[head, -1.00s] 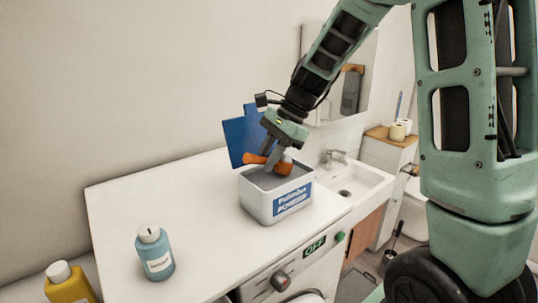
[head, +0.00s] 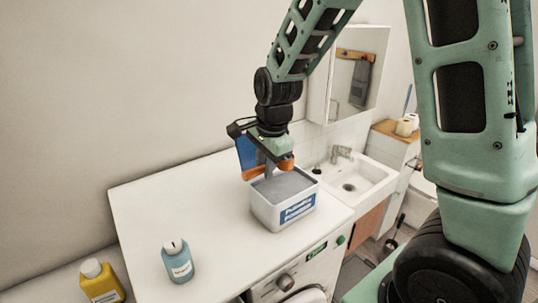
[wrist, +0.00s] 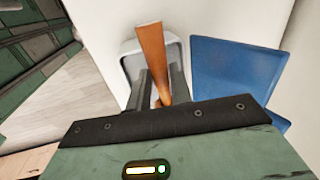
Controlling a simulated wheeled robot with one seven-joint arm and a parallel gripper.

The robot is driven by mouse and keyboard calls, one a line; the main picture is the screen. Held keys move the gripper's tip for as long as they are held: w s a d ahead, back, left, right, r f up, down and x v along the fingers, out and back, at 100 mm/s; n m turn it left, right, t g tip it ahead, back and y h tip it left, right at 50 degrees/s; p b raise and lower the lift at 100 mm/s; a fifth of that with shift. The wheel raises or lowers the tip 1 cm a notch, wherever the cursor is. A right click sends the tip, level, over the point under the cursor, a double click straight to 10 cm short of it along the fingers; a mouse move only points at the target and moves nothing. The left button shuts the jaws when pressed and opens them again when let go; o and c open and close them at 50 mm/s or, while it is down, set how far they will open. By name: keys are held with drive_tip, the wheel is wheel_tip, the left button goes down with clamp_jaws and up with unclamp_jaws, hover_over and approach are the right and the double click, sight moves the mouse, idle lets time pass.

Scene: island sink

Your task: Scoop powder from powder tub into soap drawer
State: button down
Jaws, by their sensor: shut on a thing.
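The powder tub (head: 270,215) is a white box with a blue label, standing open on the white top, with grey powder (head: 284,186) inside. My gripper (head: 268,168) is above the tub's back left part, shut on an orange scoop (head: 256,173). In the wrist view the scoop's orange handle (wrist: 151,60) sticks out between the fingers, with the tub (wrist: 132,64) behind it. The scoop's bowl and any powder in it are hidden. The washing machine (head: 268,292) is under the top at the front; I cannot make out an open soap drawer.
The tub's blue lid (head: 246,152) stands behind my gripper, and in the wrist view it is to the right (wrist: 230,75). A blue bottle (head: 178,262) and a yellow bottle (head: 102,283) stand at front left. A sink (head: 350,185) is to the right.

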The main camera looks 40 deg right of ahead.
drive_tip(key=shift+a+r, duration=0.25)
drive_tip(key=shift+r, duration=0.65)
drive_tip(key=shift+a+r, duration=0.25)
drive_tip(key=shift+r, duration=0.65)
